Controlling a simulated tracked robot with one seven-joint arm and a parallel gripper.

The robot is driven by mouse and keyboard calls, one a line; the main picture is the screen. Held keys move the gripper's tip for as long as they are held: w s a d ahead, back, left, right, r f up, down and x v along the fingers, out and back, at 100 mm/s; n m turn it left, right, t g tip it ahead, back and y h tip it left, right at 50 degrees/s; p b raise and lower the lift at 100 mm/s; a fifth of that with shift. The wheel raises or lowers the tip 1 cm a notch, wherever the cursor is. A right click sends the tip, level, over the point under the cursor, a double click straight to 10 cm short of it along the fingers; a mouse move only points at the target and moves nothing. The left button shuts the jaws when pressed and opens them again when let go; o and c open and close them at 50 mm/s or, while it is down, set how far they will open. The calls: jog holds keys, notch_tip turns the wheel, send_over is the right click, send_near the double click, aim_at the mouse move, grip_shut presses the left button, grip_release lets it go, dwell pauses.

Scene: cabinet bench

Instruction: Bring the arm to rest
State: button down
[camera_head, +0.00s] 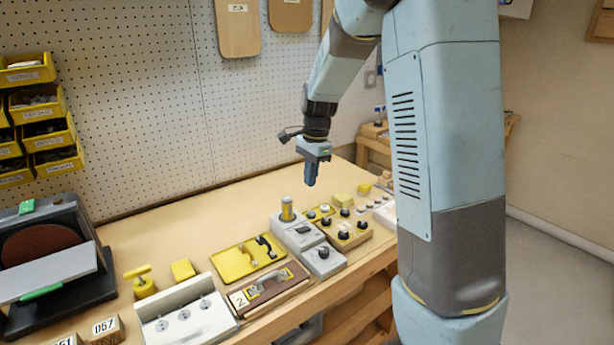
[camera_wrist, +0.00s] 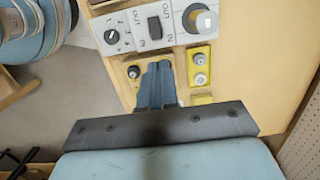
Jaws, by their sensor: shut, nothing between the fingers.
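My gripper (camera_head: 311,174) hangs from my raised arm above the bench, pointing down. Its fingers are together with nothing between them. It is clear of the things below in the head view. In the wrist view my gripper (camera_wrist: 157,72) shows as blue fingers closed side by side, seen over the wooden bench top and a yellow-plated wooden block, part of which the fingers hide.
A grey control box (camera_head: 297,232) with a yellow cylinder, a knob block (camera_head: 343,233), a yellow tray (camera_head: 244,260) and a white panel (camera_head: 187,318) stand on the bench (camera_head: 150,240). A sander (camera_head: 45,245) and yellow bins (camera_head: 42,110) are left. A pegboard (camera_head: 150,100) stands behind.

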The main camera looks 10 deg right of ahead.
jog(key=s+d+r+n+t, duration=0.1)
jog(key=s+r+n, duration=0.3)
jog(key=s, duration=0.5)
jog(key=s+d+r+n+t, duration=0.1)
jog(key=s+r+n+t, duration=0.2)
jog(key=s, duration=0.7)
jog(key=s+d+r+n+t+h, duration=0.1)
jog(key=s+d+r+n+t, duration=0.1)
jog(key=s+r+n, duration=0.4)
jog(key=s+r, duration=0.1)
jog(key=s, duration=0.3)
jog(key=shift+r+n, duration=0.2)
jog(key=shift+n, duration=0.1)
